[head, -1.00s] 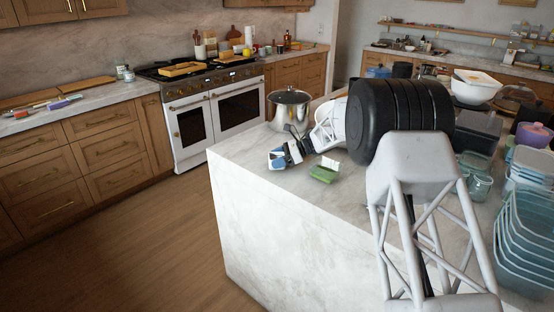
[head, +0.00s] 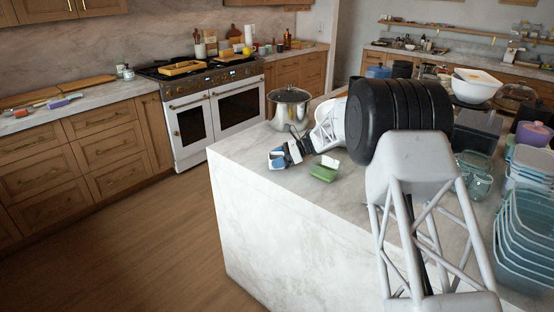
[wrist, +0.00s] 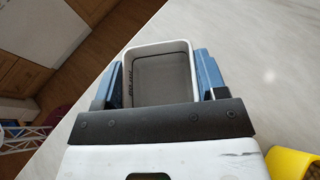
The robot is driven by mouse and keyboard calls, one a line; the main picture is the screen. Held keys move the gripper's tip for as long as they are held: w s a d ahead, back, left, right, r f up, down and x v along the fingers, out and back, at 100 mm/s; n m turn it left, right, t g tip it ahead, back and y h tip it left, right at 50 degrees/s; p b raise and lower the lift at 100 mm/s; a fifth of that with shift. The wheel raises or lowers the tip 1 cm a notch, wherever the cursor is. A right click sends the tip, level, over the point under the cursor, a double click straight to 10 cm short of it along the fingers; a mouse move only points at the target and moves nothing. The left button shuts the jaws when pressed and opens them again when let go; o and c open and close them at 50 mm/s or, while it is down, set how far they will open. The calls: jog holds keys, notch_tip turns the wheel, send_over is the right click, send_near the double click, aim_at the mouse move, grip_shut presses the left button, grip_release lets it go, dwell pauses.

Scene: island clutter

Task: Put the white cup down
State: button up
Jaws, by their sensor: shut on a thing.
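The white cup (wrist: 180,54) shows in the wrist view with a squarish white rim and a grey inside with dark marks on its left inner wall. My gripper (wrist: 157,78) is shut on it, one blue finger on each side. In the head view my gripper (head: 279,158) is low at the island's left part, near its edge. The cup is small and mostly hidden by the fingers there. I cannot tell whether its base touches the countertop (head: 250,150).
A yellow item (wrist: 292,164) shows at the wrist view's lower right. Stacked blue containers (head: 525,245) crowd the right. The marble in front is clear.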

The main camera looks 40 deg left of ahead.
jog(key=shift+s+d+f, duration=0.1)
jog(key=shift+d+f, duration=0.05)
jog(key=shift+f, duration=0.55)
jog(key=shift+d+f, duration=0.1)
jog(key=shift+f, duration=0.6)
dwell(0.4)
jog(key=o, duration=1)
jog(key=v, duration=0.4)
jog(key=r+v, duration=0.1)
jog(key=v, duration=0.1)
jog(key=shift+a+r, duration=0.15)
jog(key=shift+r, duration=0.05)
jog(key=shift+w+d+r, duration=0.5)
jog(key=shift+w+r, duration=0.25)
jog(key=shift+r, duration=0.05)
jog(key=shift+r, duration=0.1)
